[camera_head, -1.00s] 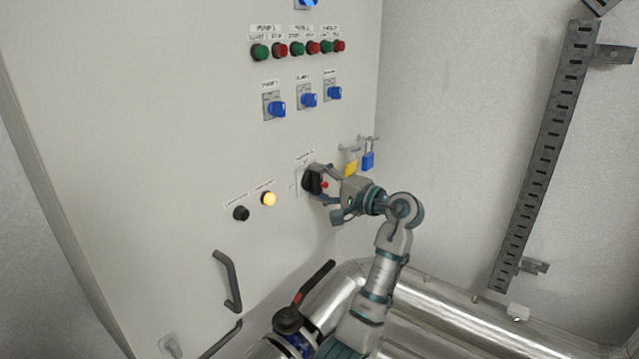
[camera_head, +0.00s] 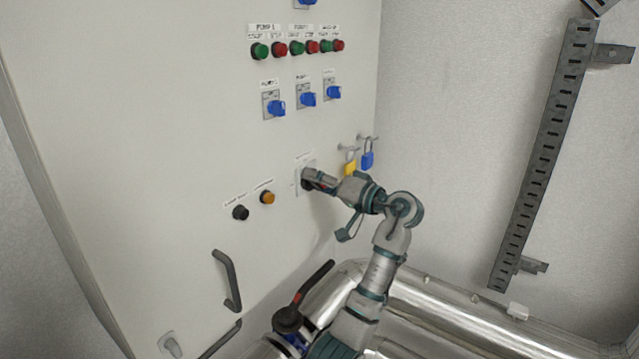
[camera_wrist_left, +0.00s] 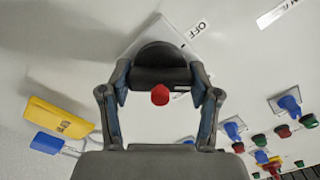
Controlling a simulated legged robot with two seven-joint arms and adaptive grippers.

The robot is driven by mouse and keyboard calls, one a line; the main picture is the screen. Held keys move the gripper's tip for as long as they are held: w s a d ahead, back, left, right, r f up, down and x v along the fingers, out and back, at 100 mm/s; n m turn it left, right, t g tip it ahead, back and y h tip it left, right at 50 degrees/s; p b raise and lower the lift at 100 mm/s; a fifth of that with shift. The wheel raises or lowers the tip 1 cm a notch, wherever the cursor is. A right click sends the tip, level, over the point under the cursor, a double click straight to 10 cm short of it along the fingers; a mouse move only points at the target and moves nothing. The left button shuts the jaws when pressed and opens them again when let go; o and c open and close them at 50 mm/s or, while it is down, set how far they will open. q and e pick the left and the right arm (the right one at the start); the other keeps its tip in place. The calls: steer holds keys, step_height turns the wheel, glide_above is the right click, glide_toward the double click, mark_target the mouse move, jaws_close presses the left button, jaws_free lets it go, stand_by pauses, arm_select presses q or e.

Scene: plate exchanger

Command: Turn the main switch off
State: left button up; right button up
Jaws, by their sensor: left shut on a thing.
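The main switch is a black rotary knob (camera_wrist_left: 160,55) on a pale plate (camera_wrist_left: 205,45) with an "OFF" label, on the cabinet door. In the head view the knob (camera_head: 306,178) is mostly covered by my gripper. My left gripper (camera_head: 313,178) is shut on the knob; in the wrist view its fingers (camera_wrist_left: 160,82) stand on either side of it. A small red part (camera_wrist_left: 160,95) shows on the knob between the fingers. My right gripper is in neither view.
A yellow padlock (camera_head: 350,164) and a blue padlock (camera_head: 367,160) hang right of the switch. Blue selectors (camera_head: 307,97) and green and red buttons (camera_head: 297,48) sit above. An indicator lamp (camera_head: 267,197) is left. Metal pipes (camera_head: 440,310) run below.

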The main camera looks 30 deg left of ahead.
arm_select(q)
steer(key=n, duration=0.4)
steer(key=shift+f+n, duration=0.3)
steer(key=shift+f, duration=0.05)
steer(key=shift+n+b, duration=0.55)
steer(key=shift+n, duration=1.75)
steer(key=o, duration=1.2)
steer(key=shift+c, duration=0.2)
steer(key=shift+w+a, duration=0.15)
steer(key=shift+w, duration=0.05)
steer(key=shift+r, duration=0.1)
steer(key=shift+s, duration=0.1)
